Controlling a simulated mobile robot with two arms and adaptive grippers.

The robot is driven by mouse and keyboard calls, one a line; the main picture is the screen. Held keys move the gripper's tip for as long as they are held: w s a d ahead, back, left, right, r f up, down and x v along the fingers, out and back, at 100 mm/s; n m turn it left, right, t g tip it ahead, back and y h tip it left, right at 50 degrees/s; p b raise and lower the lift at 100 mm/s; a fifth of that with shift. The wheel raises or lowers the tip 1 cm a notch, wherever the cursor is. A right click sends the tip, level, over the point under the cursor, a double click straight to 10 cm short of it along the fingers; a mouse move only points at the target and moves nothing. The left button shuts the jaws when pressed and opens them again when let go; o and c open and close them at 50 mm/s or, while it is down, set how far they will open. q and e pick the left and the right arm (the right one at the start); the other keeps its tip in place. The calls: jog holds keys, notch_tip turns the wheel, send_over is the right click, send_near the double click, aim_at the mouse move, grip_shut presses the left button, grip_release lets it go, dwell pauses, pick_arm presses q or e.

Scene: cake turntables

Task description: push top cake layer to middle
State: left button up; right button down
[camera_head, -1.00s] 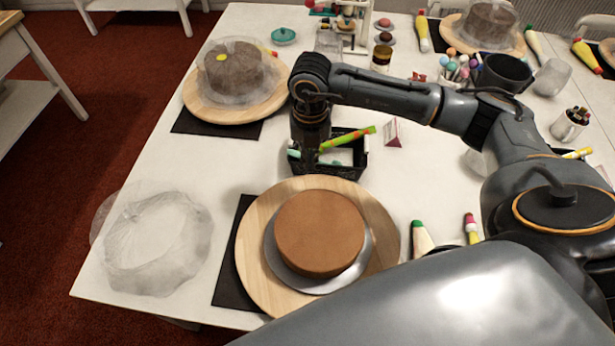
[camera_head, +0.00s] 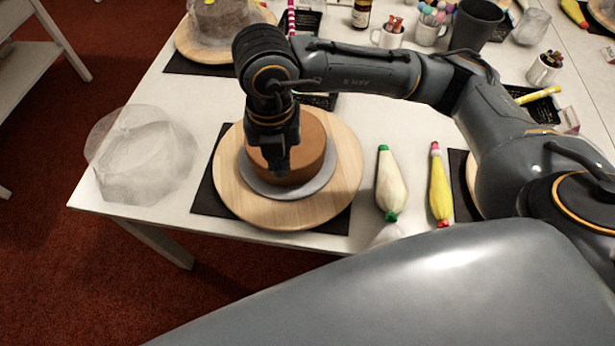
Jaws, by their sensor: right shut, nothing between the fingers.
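The brown round cake (camera_head: 311,152) sits on a silver cake board (camera_head: 322,181) on a round wooden turntable (camera_head: 345,150). Its layers cannot be told apart from this angle. My right gripper (camera_head: 281,170) points down at the left front part of the cake and hides part of its top and side. It is shut and empty. Whether its tips touch the cake cannot be told. My left gripper is out of view.
A crumpled clear cover (camera_head: 148,160) lies left of the turntable. Piping bags, one cream (camera_head: 391,182) and one yellow (camera_head: 440,188), lie to the right. A wrapped cake (camera_head: 221,24) stands at the back left. A black mat (camera_head: 203,199) lies under the turntable.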

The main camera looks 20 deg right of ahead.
jog(key=w+f+p, duration=0.1)
jog(key=f, duration=0.2)
jog(key=w+f+p, duration=0.1)
jog(key=f, duration=0.3)
jog(key=w+d+f+p, duration=0.1)
jog(key=f, duration=0.2)
jog(key=shift+w+f, duration=0.1)
jog(key=shift+f, duration=0.1)
jog(key=shift+w+d+f+b, duration=0.15)
jog(key=shift+w+d+b, duration=0.05)
jog(key=shift+w+b, duration=0.2)
jog(key=shift+w+d+f+b, duration=0.1)
jog(key=shift+w+d+b, duration=0.15)
jog(key=shift+w, duration=0.2)
jog(key=shift+w+r, duration=0.1)
jog(key=shift+w, duration=0.1)
jog(key=shift+r, duration=0.15)
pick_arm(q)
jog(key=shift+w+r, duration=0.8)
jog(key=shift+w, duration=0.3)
